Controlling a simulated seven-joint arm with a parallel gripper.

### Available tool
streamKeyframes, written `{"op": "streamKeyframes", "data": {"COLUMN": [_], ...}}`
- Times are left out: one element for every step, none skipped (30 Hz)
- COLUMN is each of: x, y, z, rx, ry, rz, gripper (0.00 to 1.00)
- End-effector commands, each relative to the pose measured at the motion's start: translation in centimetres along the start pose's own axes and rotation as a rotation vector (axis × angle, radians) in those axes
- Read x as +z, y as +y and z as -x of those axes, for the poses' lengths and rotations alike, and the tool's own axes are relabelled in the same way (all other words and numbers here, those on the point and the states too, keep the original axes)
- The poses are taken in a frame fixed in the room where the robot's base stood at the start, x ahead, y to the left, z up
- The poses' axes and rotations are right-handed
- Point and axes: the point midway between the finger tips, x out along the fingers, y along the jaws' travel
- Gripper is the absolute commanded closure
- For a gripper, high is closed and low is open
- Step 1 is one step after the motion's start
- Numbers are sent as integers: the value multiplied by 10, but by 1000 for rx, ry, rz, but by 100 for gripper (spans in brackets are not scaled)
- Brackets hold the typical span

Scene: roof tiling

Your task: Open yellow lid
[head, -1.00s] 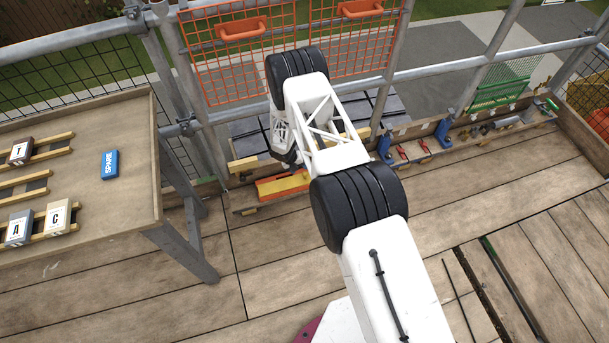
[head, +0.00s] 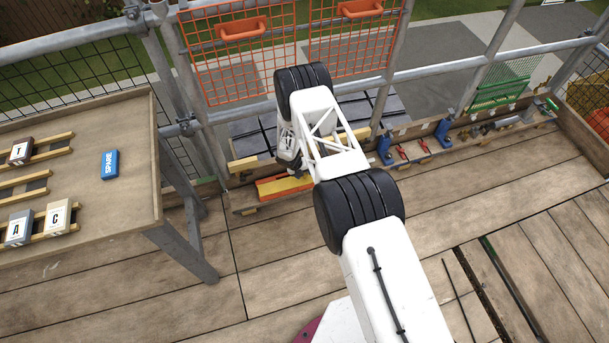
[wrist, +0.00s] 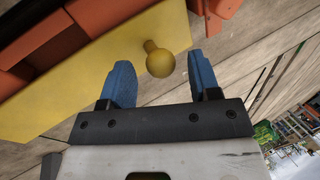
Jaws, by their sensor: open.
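The yellow lid (wrist: 100,75) fills much of the upper left of the wrist view, with a round yellow knob (wrist: 160,62) standing out from it. My gripper (wrist: 162,78) is open, its two blue fingers pointing at the lid. The knob lies between the fingertips in the picture; I cannot tell whether the fingers touch it. In the head view the yellow lid (head: 286,187) shows on the low orange box (head: 268,196) by the railing. My arm hides part of the box, and the fingers are hidden there.
A wooden table (head: 90,235) with lettered blocks and a blue SPARE block (head: 110,164) stands at the left. A railing with orange mesh (head: 300,50) rises behind the box. Tools and blue clamps (head: 443,133) line the ledge to the right. The deck planks (head: 480,195) are mostly clear.

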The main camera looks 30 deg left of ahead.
Motion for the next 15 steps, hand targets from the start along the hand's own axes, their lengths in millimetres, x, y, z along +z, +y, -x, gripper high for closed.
{"op": "streamKeyframes", "data": {"x": [1, 1, 1, 0, 1, 1, 1, 1, 1, 1, 1, 1, 0, 0, 1], "y": [0, 0, 0, 0, 0, 0, 0, 0, 0, 0, 0, 0, 0, 0, 0], "z": [-4, -6, -9, -10, -12, -14, -14, -16, -16, -17, -18, -18, -18, -18, -19], "rx": [0, 0, 0, 0, 0, 0, 0, 0, 0, 0, 0, 0, 0, 0, 0], "ry": [-1, -1, -1, 0, -1, -1, -1, -1, -1, -1, -1, -1, -1, -1, -1], "rz": [-1, -1, -1, -1, -1, -1, -1, -1, -1, -1, -1, -1, 0, 0, 0], "gripper": [43, 43, 43, 43, 43, 43, 43, 43, 43, 43, 43, 43, 43, 43, 43]}}
